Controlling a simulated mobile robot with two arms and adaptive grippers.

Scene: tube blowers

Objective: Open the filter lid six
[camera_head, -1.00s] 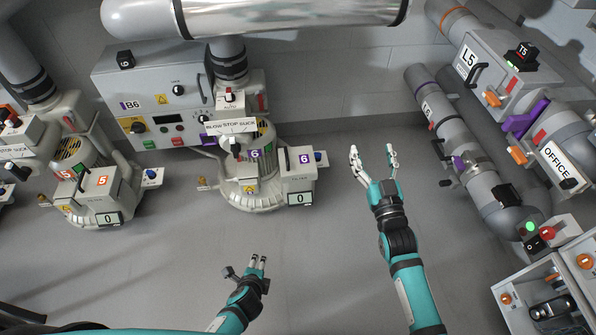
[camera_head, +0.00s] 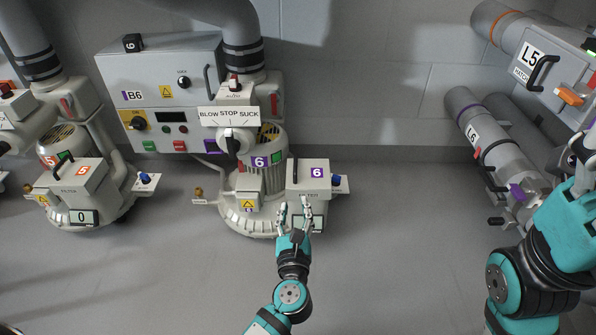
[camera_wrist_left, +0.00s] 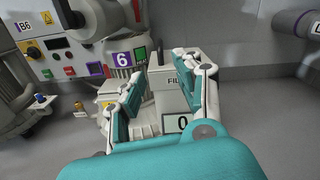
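The filter box six is a white box whose lid (camera_head: 316,172) bears a purple 6 label, beside the blower unit six (camera_head: 262,190). A dark upright handle (camera_head: 295,171) shows at the lid's left side, and the lid looks shut. My left gripper (camera_head: 294,210) is open and empty, just in front of the box, its fingers overlapping the box's lower front. In the left wrist view, the box's FILTER-marked front (camera_wrist_left: 168,98) and its 0 display (camera_wrist_left: 182,123) show between and beyond my open fingers. Contact cannot be told. My right gripper (camera_head: 584,170) is partly cut off at the right edge.
A grey control cabinet B6 (camera_head: 155,75) stands behind, with a BLOW STOP SUCK knob (camera_head: 232,142) above the blower. A blue knob (camera_head: 337,180) sits right of the box. Filter box five (camera_head: 85,178) stands left.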

